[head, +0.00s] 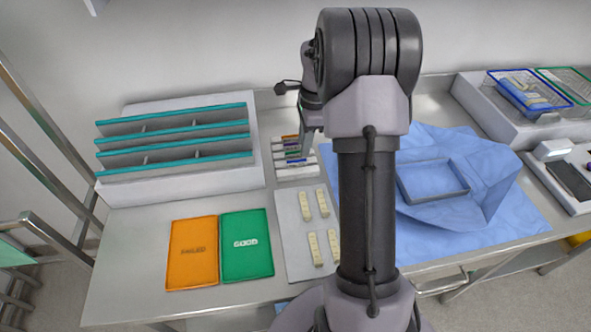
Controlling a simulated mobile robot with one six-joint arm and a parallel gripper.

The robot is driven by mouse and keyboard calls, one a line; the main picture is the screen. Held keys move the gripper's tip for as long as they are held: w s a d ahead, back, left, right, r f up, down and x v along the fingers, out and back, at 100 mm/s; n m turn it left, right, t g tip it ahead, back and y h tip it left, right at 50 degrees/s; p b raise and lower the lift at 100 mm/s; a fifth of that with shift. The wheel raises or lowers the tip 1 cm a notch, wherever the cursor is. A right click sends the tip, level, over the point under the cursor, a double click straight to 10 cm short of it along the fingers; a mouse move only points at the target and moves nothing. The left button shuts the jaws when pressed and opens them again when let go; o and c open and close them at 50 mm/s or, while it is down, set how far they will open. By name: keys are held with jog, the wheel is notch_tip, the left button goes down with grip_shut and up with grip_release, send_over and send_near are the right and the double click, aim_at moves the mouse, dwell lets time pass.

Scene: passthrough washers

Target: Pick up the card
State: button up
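A small white rack (297,173) stands near the back middle of the table. It holds several thin cards (286,146) with coloured edges in orange, green, purple and blue. I cannot tell which of them the task means. My gripper (308,143) points down at the right side of this rack, close to the cards. Its fingers are small and partly hidden, so I cannot tell if they are open or touch a card.
An orange mat (192,253) and a green mat marked GOOD (246,246) lie at the front left. A grey plate (291,222) bears several cream strips. A teal-edged rack (175,185) stands back left. Blue cloth with a grey frame (432,181) and trays (525,95) are right.

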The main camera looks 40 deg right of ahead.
aim_at(297, 165)
jog(key=f+b, duration=0.1)
jog(key=f, duration=0.1)
jog(key=a+f+b, duration=0.1)
jog(key=f, duration=0.1)
jog(key=w+f+b, duration=0.1)
jog(key=f, duration=0.2)
jog(key=shift+a+f, duration=0.1)
jog(key=shift+a, duration=0.2)
grip_shut()
